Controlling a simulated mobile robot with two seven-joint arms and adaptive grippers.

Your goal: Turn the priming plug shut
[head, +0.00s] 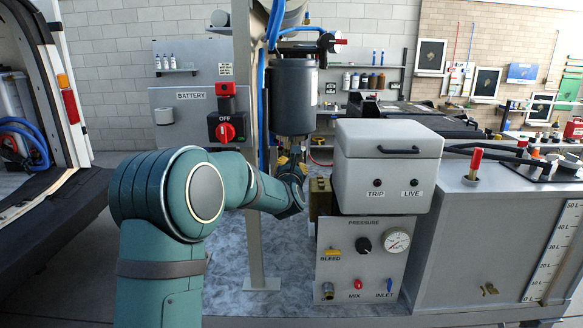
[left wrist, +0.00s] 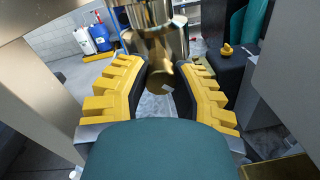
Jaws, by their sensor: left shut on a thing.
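My left gripper (head: 294,168) is below the dark grey canister (head: 293,97), mostly hidden behind my own wrist in the head view. In the left wrist view its yellow-backed fingers (left wrist: 164,76) stand on either side of a brass round part (left wrist: 158,80), which I take to be the priming plug. The gripper is shut on this part. The plug hangs below a wider brass collar (left wrist: 157,47). A small pale mark shows near its lower end. How far the plug is turned cannot be told. My right gripper is not in view.
A steel post (head: 246,215) stands close left of my gripper. A brass block (head: 320,198) and the grey TRIP/LIVE box (head: 388,160) are close on the right, above the pressure panel (head: 343,272). A battery switch (head: 226,132) is behind on the left.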

